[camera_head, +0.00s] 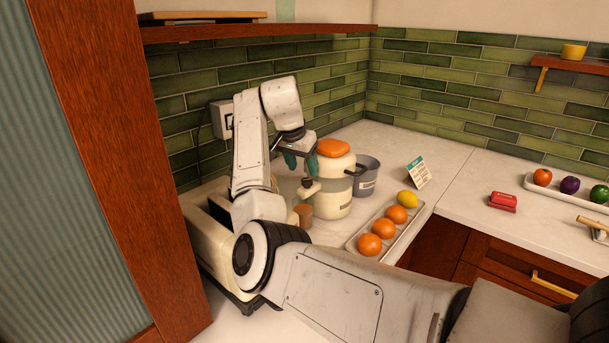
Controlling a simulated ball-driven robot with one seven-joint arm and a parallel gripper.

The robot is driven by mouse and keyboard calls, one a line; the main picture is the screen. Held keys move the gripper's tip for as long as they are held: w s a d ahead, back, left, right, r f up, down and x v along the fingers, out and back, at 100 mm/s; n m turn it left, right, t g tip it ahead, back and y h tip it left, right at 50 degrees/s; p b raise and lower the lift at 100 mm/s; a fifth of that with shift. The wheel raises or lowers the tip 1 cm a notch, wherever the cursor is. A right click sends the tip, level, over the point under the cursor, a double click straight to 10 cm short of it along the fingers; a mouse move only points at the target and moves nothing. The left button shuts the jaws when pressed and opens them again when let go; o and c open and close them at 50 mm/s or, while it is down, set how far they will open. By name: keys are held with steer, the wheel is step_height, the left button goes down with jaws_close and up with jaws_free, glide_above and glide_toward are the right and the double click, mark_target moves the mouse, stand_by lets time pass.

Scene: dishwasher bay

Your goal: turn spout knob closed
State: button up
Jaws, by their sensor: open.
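A cream dispenser (333,195) with an orange lid (333,147) stands on the counter near the corner. Its spout knob (307,182) is a small dark piece above the pale spout on the dispenser's left side. I cannot tell from here which way the knob is turned. My gripper (300,164) has teal fingers pointing down just above the knob, beside the dispenser. It is open, with nothing visible between the fingers; contact with the knob cannot be made out. A small brown cup (303,214) stands below the spout.
A grey pot (367,175) stands right of the dispenser. A tray (411,236) with oranges and a lemon lies in front of it. A card (417,172) stands behind. A cream appliance (205,225) is at left, and a wooden shelf (250,30) hangs above.

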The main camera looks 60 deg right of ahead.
mark_target(307, 179)
steer(key=shift+x, duration=2.4)
steer(key=c, duration=1)
